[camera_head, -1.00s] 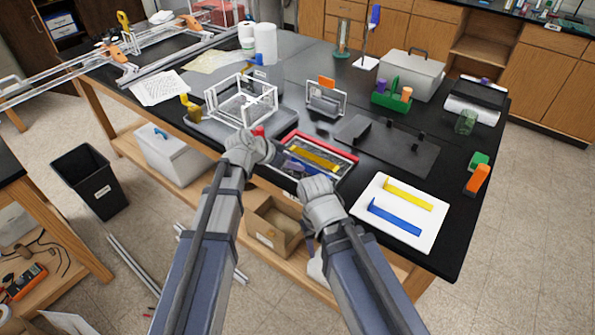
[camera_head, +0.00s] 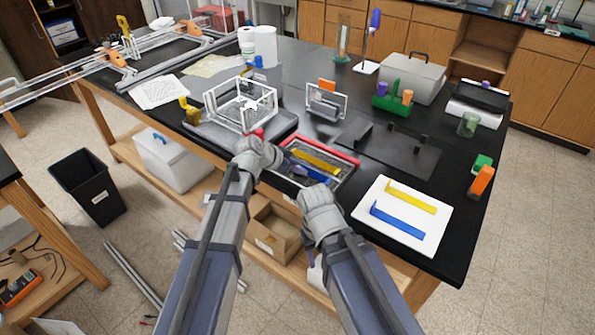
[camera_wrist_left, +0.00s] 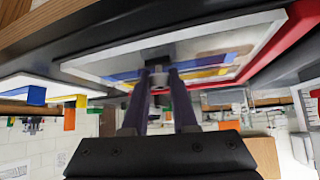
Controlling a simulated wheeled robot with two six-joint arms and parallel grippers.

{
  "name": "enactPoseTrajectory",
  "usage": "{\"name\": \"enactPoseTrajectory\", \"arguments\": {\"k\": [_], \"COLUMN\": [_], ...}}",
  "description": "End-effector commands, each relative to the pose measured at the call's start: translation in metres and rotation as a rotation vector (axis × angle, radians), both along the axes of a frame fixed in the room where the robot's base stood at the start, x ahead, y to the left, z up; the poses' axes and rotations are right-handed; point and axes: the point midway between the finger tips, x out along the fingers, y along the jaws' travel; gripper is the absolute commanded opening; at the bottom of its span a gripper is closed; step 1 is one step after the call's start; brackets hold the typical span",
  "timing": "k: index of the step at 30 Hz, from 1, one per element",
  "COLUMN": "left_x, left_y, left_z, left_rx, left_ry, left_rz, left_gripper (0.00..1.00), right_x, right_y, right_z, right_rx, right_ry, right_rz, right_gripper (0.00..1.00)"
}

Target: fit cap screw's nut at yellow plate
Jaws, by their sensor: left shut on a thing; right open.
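A yellow bar-shaped plate (camera_head: 316,162) lies in the red-rimmed tray (camera_head: 345,160). Another yellow plate (camera_head: 410,197) lies on a white board (camera_head: 437,225) above a blue plate (camera_head: 398,220). My left gripper (camera_head: 290,160) is at the tray's left side, above it. In the left wrist view its dark fingers (camera_wrist_left: 160,78) are shut on a small grey metal thing (camera_wrist_left: 157,82), which may be the nut; its shape is unclear. The tray's coloured contents blur behind it. My right gripper (camera_head: 312,243) is open, low in front of the table edge, its fingertips mostly hidden. I cannot make out the cap screw.
A clear-and-white frame box (camera_head: 240,103) stands on a grey base left of the tray. A dark flat panel (camera_head: 395,150) lies to the right. A small clear stand (camera_head: 326,103), a green holder (camera_head: 392,103) and a grey case (camera_head: 411,77) are farther back.

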Motion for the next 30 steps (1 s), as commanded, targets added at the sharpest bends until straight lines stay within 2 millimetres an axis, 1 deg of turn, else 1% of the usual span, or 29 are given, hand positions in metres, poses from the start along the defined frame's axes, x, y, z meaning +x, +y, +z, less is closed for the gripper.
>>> {"name": "enactPoseTrajectory", "arguments": {"k": [2,15,19,23,26,30], "left_x": [0.000,0.000,0.000,0.000,0.000,0.000], "left_y": [0.000,0.000,0.000,0.000,0.000,0.000], "left_z": [0.000,0.000,0.003,0.012,0.022,0.042], "left_rx": [0.000,0.000,0.000,0.000,0.000,0.000], "left_ry": [0.000,0.000,0.000,0.000,0.000,0.000], "left_rz": [0.000,0.000,0.000,0.000,0.000,0.000], "left_gripper": [0.00,0.00,0.00,0.00,0.00,0.00], "right_x": [0.000,0.000,0.000,0.000,0.000,0.000], "right_y": [0.000,0.000,0.000,0.000,0.000,0.000], "right_z": [0.000,0.000,0.003,0.012,0.022,0.042], "right_rx": [0.000,0.000,0.000,0.000,0.000,0.000], "right_ry": [0.000,0.000,0.000,0.000,0.000,0.000], "right_rz": [0.000,0.000,0.000,0.000,0.000,0.000], "right_gripper": [0.50,0.50,0.50,0.50,0.50,0.50]}}
